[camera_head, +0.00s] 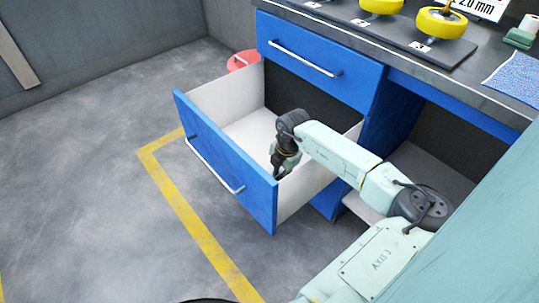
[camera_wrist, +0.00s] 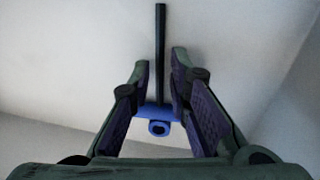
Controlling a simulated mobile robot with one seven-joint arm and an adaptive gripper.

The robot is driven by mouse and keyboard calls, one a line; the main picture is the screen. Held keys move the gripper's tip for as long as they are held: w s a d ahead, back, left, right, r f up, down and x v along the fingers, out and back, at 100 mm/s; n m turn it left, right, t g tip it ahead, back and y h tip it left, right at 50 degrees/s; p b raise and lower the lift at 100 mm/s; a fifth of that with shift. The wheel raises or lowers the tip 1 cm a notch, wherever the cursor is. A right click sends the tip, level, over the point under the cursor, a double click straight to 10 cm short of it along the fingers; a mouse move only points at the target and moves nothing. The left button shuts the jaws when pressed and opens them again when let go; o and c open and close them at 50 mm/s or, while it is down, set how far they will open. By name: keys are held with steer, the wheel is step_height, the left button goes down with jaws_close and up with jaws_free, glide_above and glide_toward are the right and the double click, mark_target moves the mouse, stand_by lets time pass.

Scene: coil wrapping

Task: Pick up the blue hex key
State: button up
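The blue hex key shows in the wrist view as a T-shape, with a blue crossbar handle (camera_wrist: 158,128) and a black shaft (camera_wrist: 160,40) pointing away toward the top of the picture. My gripper (camera_wrist: 161,66) is open, with one finger on each side of the key. The ends of the blue handle come very close to the fingers; I cannot tell whether they touch. In the head view my gripper (camera_head: 281,172) reaches down into the open lower drawer, and the key is hidden there.
The open blue drawer (camera_head: 222,165) has pale side walls and a white floor around my gripper. The shut upper drawer (camera_head: 318,62) is just above. Yellow coils (camera_head: 445,22) stand on the dark bench top (camera_head: 350,25). A red round object (camera_head: 243,60) stands behind the drawer.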

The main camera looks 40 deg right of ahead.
steer(key=shift+c, duration=0.2)
jaws_close()
